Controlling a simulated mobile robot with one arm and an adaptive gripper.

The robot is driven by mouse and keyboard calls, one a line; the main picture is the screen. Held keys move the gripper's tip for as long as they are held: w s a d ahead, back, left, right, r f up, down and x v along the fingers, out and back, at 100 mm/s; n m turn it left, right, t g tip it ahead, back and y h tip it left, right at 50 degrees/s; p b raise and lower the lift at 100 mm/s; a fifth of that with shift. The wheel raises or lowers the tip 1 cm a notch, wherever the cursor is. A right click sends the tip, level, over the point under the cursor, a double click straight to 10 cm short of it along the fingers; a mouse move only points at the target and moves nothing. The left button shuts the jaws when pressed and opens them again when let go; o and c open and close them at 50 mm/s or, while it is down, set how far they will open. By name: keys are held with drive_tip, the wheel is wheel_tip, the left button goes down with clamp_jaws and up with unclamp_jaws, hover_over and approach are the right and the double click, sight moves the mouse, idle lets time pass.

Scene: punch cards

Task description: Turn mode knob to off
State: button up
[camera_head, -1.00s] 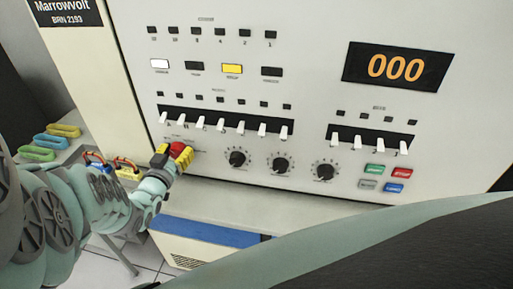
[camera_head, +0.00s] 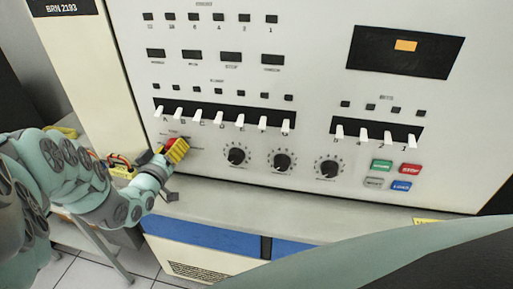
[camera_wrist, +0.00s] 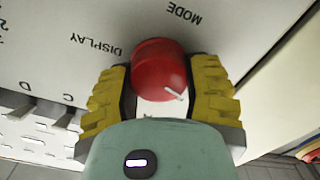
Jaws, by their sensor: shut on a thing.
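The mode knob (camera_wrist: 160,66) is round and red, on the off-white panel beside the upside-down words MODE and DISPLAY in the wrist view. Its white pointer line slants to the lower right there. My gripper (camera_wrist: 161,92) has its yellow ribbed fingers on both sides of the knob, shut on it. In the head view my gripper (camera_head: 172,153) is at the panel's lower left, turned, and hides most of the knob. The display window (camera_head: 402,51) shows one orange block and no digits. The button lamps in the row at left are dark.
A row of white toggle switches (camera_head: 220,121) runs just above the knob. Several black knobs, such as one (camera_head: 237,155), stand to its right, then coloured buttons (camera_head: 381,166). A grey ledge (camera_head: 300,205) lies below the panel. Cables (camera_head: 119,163) are at the left.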

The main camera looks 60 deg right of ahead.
drive_tip(key=shift+w+f+n, duration=0.1)
drive_tip(key=shift+n, duration=1.1)
drive_tip(key=shift+a+n, duration=0.1)
drive_tip(key=shift+n, duration=0.2)
drive_tip(key=o, duration=1.2)
drive_tip(key=shift+o, duration=0.2)
drive_tip(key=shift+a, duration=0.1)
drive_tip(key=v, duration=0.7)
